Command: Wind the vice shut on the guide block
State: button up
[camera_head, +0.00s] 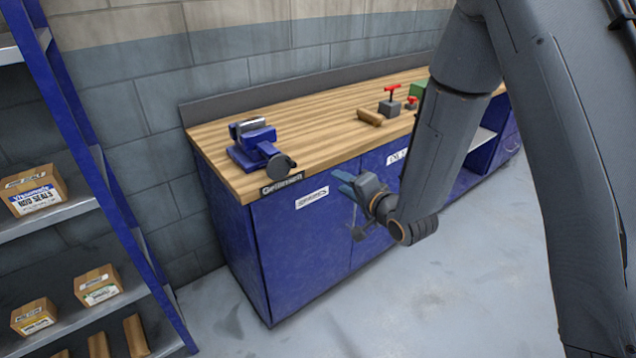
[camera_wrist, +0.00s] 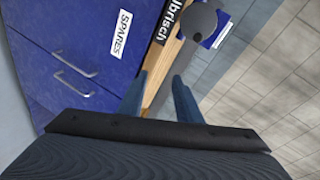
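The blue vice (camera_head: 257,146) stands on the left end of the wooden bench top. A grey piece (camera_head: 246,127) shows at the top of its jaws; I cannot tell jaw plates from guide block there, nor whether there is a gap. A dark round handwheel (camera_head: 282,166) faces the bench's front edge; it also shows in the wrist view (camera_wrist: 200,20), with part of the blue vice (camera_wrist: 222,30) beside it. My gripper (camera_head: 344,183) is in front of the bench, to the right of the vice and apart from it. Its two fingers (camera_wrist: 160,76) are apart with nothing gripped.
The wooden bench top (camera_head: 320,122) carries a wooden piece (camera_head: 370,117) and red-handled items (camera_head: 390,101) further right. Blue cupboards with handles (camera_wrist: 76,72) lie below. A shelf rack (camera_head: 85,150) with cartons stands at left. The floor (camera_head: 300,325) in front is clear.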

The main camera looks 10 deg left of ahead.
aim_at(295, 166)
jog(key=s+a+r+m+y, duration=0.1)
jog(key=s+a+m+y, duration=0.2)
jog(key=a, duration=0.4)
jog(key=shift+n+y, duration=0.5)
jog(key=shift+n, duration=0.2)
jog(key=shift+b+x, duration=1.1)
jog(key=shift+x, duration=2.95)
jog(key=n, duration=0.3)
jog(key=n+b, duration=0.1)
jog(key=n, duration=0.1)
jog(key=shift+w+d+r+n+b, duration=0.1)
jog(key=shift+w+n+b, duration=0.2)
jog(key=shift+n, duration=0.1)
jog(key=n+b, duration=0.2)
jog(key=n, duration=0.4)
jog(key=shift+s+n, duration=0.1)
jog(key=shift+n, duration=0.3)
grip_shut()
jog(key=m, duration=0.3)
jog(key=shift+d+f+m, duration=0.1)
jog(key=shift+f+m, duration=0.2)
jog(key=shift+f, duration=0.1)
